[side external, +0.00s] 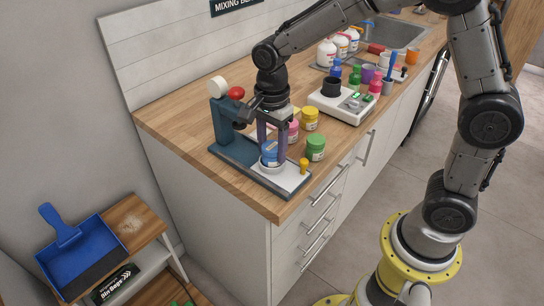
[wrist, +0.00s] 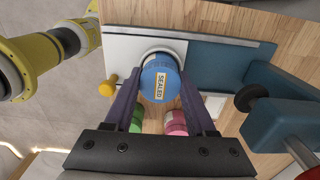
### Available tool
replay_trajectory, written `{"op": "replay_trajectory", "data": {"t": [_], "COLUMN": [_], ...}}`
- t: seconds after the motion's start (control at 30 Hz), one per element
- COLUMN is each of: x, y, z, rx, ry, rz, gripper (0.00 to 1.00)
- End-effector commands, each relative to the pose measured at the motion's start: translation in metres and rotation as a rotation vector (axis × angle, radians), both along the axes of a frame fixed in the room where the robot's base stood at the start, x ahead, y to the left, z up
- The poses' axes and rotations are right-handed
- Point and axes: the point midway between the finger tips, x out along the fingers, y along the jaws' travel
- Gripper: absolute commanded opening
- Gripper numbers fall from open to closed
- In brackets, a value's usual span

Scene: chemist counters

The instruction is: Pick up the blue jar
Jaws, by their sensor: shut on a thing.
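The blue jar (side external: 270,152) stands on the white plate of a blue press-like device at the near end of the wooden counter. In the wrist view the jar's blue lid (wrist: 161,84) carries a label reading "SEALED". My gripper (side external: 271,140) is over the jar from above, its purple fingers on either side of it. In the wrist view the fingers (wrist: 160,95) flank the lid and are shut on it. The jar looks upright and sits at the plate; whether it is slightly raised I cannot tell.
The blue device (side external: 223,127) with a red knob rises close left of my gripper. A green jar (side external: 316,148), a yellow jar (side external: 310,118) and a pink jar (side external: 293,131) stand close to the right and behind. A yellow-topped peg (side external: 304,165) is at the plate's right corner. A white scale (side external: 341,105) stands farther back.

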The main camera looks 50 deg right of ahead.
Motion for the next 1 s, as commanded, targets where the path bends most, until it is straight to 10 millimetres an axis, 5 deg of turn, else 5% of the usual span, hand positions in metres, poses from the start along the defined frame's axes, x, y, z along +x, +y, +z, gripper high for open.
{"op": "replay_trajectory", "data": {"t": [0.37, 0.67, 1.0], "x": [0.0, 0.001, -0.066], "y": [0.0, 0.0, -0.011], "z": [0.002, 0.035, 0.099], "rx": [0.0, 0.001, 0.001], "ry": [-0.001, -0.007, -0.005], "rz": [0.0, 0.0, 0.0], "gripper": [0.0, 0.0, 0.0]}}
